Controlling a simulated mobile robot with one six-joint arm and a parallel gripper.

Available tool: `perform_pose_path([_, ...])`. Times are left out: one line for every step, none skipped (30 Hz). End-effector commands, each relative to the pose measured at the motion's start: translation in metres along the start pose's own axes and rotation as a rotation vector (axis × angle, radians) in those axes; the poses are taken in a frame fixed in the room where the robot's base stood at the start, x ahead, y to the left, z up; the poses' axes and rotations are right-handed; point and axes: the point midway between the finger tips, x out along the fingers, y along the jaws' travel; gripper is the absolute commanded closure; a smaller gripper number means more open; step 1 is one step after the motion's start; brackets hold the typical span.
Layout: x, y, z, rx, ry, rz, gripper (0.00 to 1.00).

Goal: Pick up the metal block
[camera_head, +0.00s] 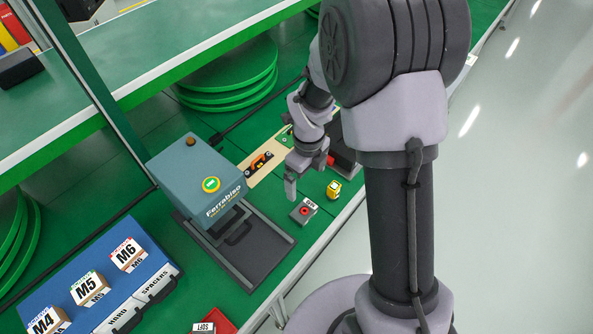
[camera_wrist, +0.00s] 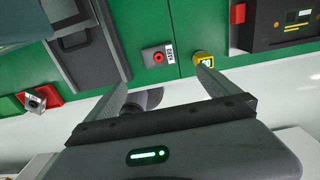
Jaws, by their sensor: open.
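A small grey metal-looking block (camera_wrist: 36,101) sits against a red tray (camera_wrist: 52,97) at the far left of the wrist view. In the head view the red tray (camera_head: 219,319) is cut off by the bottom edge, and the block is not clear there. My gripper (camera_wrist: 164,84) is open, with nothing between its fingers in the wrist view. In the head view my gripper (camera_head: 291,184) is above the green bench, close to a grey box with a red button (camera_head: 303,211). That box also shows just beyond the fingers in the wrist view (camera_wrist: 148,56).
A small yellow item (camera_head: 333,188) stands right of the button box. A blue case (camera_head: 60,300) holds boxes marked M4, M5 and M6. The bench's front edge is near.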

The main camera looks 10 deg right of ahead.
Motion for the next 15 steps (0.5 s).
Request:
perform_pose_path([0.017,0.001,-0.001,0.002,0.005,0.003,0.00])
perform_pose_path([0.026,0.001,-0.001,0.001,0.004,0.003,0.00])
perform_pose_path([0.040,0.001,-0.002,0.001,0.005,0.004,0.00])
perform_pose_path([0.049,0.001,-0.002,0.001,0.005,0.004,0.00])
perform_pose_path([0.059,0.001,-0.002,0.001,0.005,0.004,0.00])
perform_pose_path([0.071,0.002,-0.002,0.000,0.005,0.004,0.00])
perform_pose_path([0.079,0.001,-0.002,-0.001,0.004,0.003,0.00])
perform_pose_path([0.087,0.001,-0.002,0.000,0.004,0.003,0.00])
perform_pose_path([0.096,0.001,-0.001,0.000,0.003,0.003,0.00])
perform_pose_path([0.101,0.001,-0.001,0.000,0.003,0.003,0.00])
perform_pose_path([0.105,0.001,-0.001,0.000,0.003,0.002,0.00])
perform_pose_path([0.110,0.001,-0.001,0.000,0.002,0.002,0.00])
perform_pose_path([0.112,0.001,-0.001,0.000,0.002,0.002,0.00])
perform_pose_path([0.114,0.001,-0.001,0.000,0.002,0.002,0.00])
perform_pose_path([0.117,0.001,-0.001,0.000,0.002,0.002,0.00])
